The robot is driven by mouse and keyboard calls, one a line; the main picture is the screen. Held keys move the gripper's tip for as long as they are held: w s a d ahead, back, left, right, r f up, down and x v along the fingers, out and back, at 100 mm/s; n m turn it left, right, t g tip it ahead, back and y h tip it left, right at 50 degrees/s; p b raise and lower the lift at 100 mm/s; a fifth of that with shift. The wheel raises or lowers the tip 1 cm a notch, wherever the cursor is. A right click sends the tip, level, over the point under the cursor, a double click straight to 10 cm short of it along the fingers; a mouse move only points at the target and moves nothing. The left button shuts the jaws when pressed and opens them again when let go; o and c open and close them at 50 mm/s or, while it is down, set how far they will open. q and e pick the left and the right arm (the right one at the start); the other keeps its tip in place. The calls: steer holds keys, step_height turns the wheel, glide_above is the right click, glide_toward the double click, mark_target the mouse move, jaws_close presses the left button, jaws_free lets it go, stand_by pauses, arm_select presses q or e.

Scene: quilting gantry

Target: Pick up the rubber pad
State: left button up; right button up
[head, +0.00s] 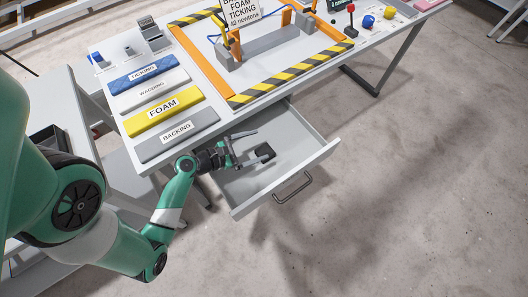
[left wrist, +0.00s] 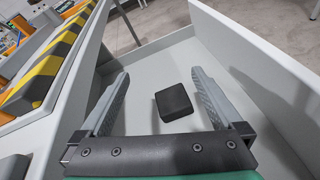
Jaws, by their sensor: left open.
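The rubber pad (head: 265,152) is a small black block lying on the floor of the open drawer (head: 230,188) under the table. In the left wrist view the pad (left wrist: 174,103) lies between the two fingers, a little nearer the right one, with bare drawer floor around it. My left gripper (head: 250,148) reaches into the drawer from the left. Its grey fingers (left wrist: 160,92) are spread wide and hold nothing. The pad looks apart from both fingers; its exact distance below them is hard to tell. My right gripper is not in view.
The drawer's front panel with its handle (head: 293,188) and its side walls border the space around the pad. Above is the table with yellow-black striped edging (head: 290,75) and labelled slabs such as FOAM (head: 163,110). The rest of the drawer floor is clear.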

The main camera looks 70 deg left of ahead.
mark_target(267, 150)
arm_select(q)
steer(key=s+f+n, duration=0.1)
steer(key=s, duration=0.1)
steer(key=s+d+f+n, duration=0.1)
steer(key=s+f+n, duration=0.1)
steer(key=s+d+f+n+g+y, duration=0.1)
steer(key=f, duration=0.1)
steer(key=shift+s, duration=0.4)
steer(key=shift+w+a+f, duration=0.15)
steer(key=shift+w+f, duration=0.05)
steer(key=shift+w, duration=0.1)
steer(key=b+x, duration=0.2)
steer(key=x, duration=0.3)
steer(key=shift+w+a, duration=0.15)
steer(key=shift+w, duration=0.25)
steer(key=x, duration=0.1)
steer(key=b+x, duration=0.1)
steer(key=x, duration=0.3)
steer(key=shift+w+a+r, duration=0.2)
steer(key=shift+a+r, duration=0.05)
steer(key=shift+r, duration=0.05)
steer(key=c, duration=1.4)
